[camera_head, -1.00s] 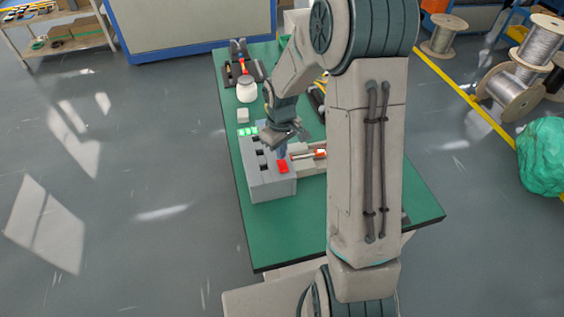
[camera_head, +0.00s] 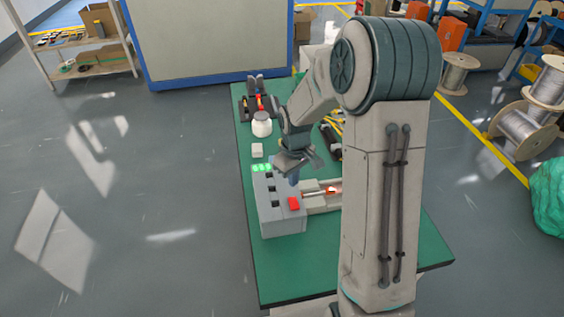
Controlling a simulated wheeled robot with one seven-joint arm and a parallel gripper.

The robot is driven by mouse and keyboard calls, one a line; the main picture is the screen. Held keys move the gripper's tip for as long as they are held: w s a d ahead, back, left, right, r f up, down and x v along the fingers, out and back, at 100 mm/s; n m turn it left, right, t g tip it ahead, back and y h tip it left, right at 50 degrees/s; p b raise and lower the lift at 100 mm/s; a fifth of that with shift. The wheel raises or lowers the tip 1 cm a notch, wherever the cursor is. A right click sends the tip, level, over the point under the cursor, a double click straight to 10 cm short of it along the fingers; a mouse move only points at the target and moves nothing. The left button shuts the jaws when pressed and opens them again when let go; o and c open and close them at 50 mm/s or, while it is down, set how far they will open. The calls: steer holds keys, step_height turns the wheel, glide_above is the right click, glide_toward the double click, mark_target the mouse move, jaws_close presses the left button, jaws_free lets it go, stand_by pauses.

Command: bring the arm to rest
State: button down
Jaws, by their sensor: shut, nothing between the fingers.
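My arm reaches over the green workbench (camera_head: 278,278) from the right, its upper link (camera_head: 380,200) standing large in front of the bench's right part. The arm bends down at the elbow to my gripper (camera_head: 294,178). My gripper points down over the back part of the grey control box (camera_head: 284,222), close to its top. The fingers are shut with nothing between them. They are small in the picture, and I cannot tell whether they touch the box.
A low device with a glowing orange part (camera_head: 331,190) lies right of the box. A white jar (camera_head: 262,125), a small white block (camera_head: 257,150) and a tool holder (camera_head: 259,103) stand behind. Wire spools (camera_head: 525,130) stand far right. The floor left is clear.

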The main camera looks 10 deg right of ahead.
steer(key=shift+r, duration=0.1)
steer(key=s+r+m+t, duration=0.3)
steer(key=s+r+m, duration=0.3)
steer(key=s+r, duration=1.2)
steer(key=s, duration=0.3)
steer(key=shift+t, duration=0.4)
steer(key=shift+r, duration=0.1)
